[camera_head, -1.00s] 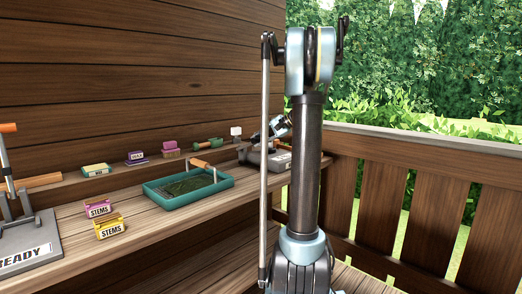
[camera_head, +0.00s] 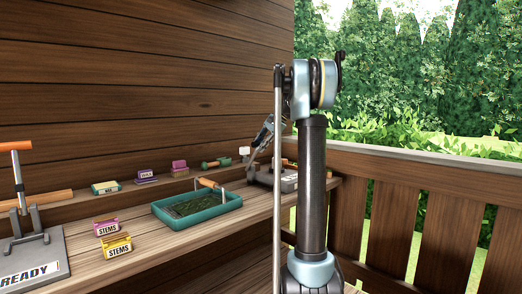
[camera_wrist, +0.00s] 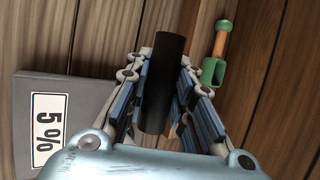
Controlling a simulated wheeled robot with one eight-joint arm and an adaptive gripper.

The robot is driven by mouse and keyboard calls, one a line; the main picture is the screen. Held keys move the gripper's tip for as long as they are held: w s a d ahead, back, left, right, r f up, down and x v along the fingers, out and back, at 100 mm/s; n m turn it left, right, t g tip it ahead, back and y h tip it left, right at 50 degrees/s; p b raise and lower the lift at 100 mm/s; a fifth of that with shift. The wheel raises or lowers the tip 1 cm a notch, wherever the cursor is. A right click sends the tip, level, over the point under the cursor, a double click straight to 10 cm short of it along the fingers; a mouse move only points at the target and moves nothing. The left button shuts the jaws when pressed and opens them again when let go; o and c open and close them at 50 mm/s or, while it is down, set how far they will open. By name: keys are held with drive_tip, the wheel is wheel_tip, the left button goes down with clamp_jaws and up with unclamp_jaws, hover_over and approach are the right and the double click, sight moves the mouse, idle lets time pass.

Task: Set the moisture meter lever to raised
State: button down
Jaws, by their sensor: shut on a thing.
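The moisture meter is a grey base (camera_head: 286,181) at the right end of the bench, partly hidden behind my arm in the head view. In the wrist view its base (camera_wrist: 85,100) carries a "5%" label (camera_wrist: 48,128). A dark cylindrical lever grip (camera_wrist: 165,85) lies between the fingers of my gripper (camera_wrist: 165,100), which is shut on it. In the head view my gripper (camera_head: 262,135) is steeply tilted just above the meter. The lever's lower part and exact angle are hidden.
A green tool with an orange handle (camera_wrist: 220,55) lies beside the meter. A teal tray (camera_head: 160,214) stands left on the bench. A wooden railing (camera_head: 430,170) bounds the right.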

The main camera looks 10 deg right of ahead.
idle(0.3)
drive_tip(key=c, duration=1.4)
unclamp_jaws()
drive_tip(key=shift+o, duration=0.2)
drive_tip(key=shift+r, duration=0.1)
drive_tip(key=v, duration=1.1)
drive_tip(key=shift+d+r, duration=0.25)
